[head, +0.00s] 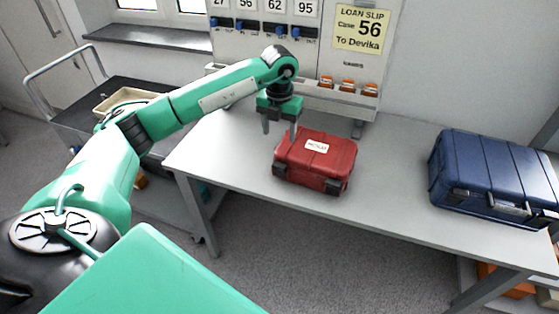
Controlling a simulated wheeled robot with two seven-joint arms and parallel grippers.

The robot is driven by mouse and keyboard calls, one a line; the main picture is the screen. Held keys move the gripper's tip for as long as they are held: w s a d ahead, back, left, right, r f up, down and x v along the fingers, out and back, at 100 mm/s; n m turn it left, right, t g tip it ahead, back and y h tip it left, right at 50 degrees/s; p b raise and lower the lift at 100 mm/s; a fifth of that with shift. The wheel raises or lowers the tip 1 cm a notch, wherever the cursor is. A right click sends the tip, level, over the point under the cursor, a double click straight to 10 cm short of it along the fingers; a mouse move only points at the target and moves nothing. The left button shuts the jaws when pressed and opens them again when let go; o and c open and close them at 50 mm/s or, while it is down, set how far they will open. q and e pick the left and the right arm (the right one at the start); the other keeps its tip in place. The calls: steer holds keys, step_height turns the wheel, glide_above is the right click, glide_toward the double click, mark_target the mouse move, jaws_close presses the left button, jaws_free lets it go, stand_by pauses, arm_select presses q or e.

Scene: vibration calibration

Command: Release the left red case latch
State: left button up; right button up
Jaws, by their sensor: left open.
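The red case (322,157) lies closed on the grey table, with a small white label on its lid. Its left latch (279,170) is a dark block on the front face at the left, and its right latch (334,187) is a similar block at the front right. Whether either latch is fastened is too small to tell. My left gripper (280,131) points down with its fingers apart and empty, above and beside the case's back left corner. I cannot tell whether a finger touches the case. My right gripper is not in view.
A blue case (494,178) stands at the right of the table (392,191). Behind the table is a panel with numbered switches (262,27), a yellow loan slip (360,30) and a shelf with orange items (347,86). A dark cart (105,95) stands at left. The table between the cases is clear.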

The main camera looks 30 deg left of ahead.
mark_target(279, 165)
arm_select(q)
step_height(279, 165, down, 12)
steer(key=p, duration=0.2)
steer(key=shift+f+p, duration=0.25)
steer(key=shift+p, duration=0.05)
steer(key=c, duration=1)
